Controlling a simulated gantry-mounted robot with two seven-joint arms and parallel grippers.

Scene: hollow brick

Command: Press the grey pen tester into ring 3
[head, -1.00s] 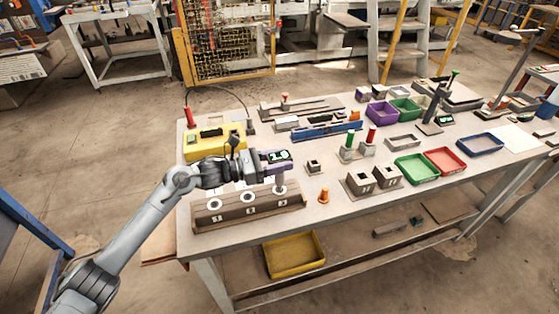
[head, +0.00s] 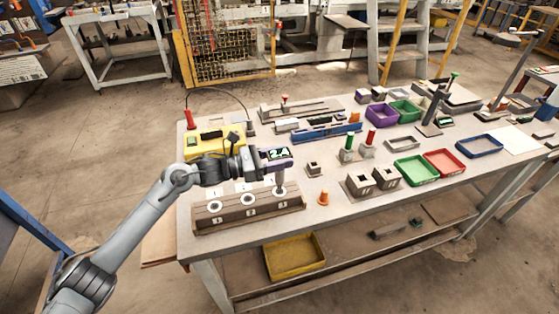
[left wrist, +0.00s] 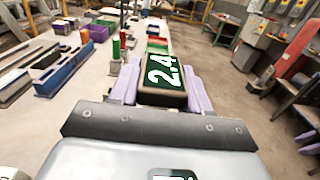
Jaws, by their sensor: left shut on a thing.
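The grey pen tester (head: 280,178) stands upright with its lower end at ring 3 (head: 279,192), the rightmost white ring on the brown hollow brick (head: 236,213). Whether its tip is inside or only touching the ring is too small to tell. My left gripper (head: 277,154) is shut on the tester's head, above ring 3. In the left wrist view the tester's green display (left wrist: 163,72) reads 2.4 between the lavender fingers. Rings 1 (head: 214,205) and 2 (head: 247,198) are free. My right gripper is not in view.
A yellow case (head: 200,146) lies behind my left gripper. An orange peg (head: 324,198), a small brown block (head: 313,168) and two grey blocks (head: 359,184) stand to the right. Green (head: 416,169) and red (head: 445,161) trays lie farther right.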

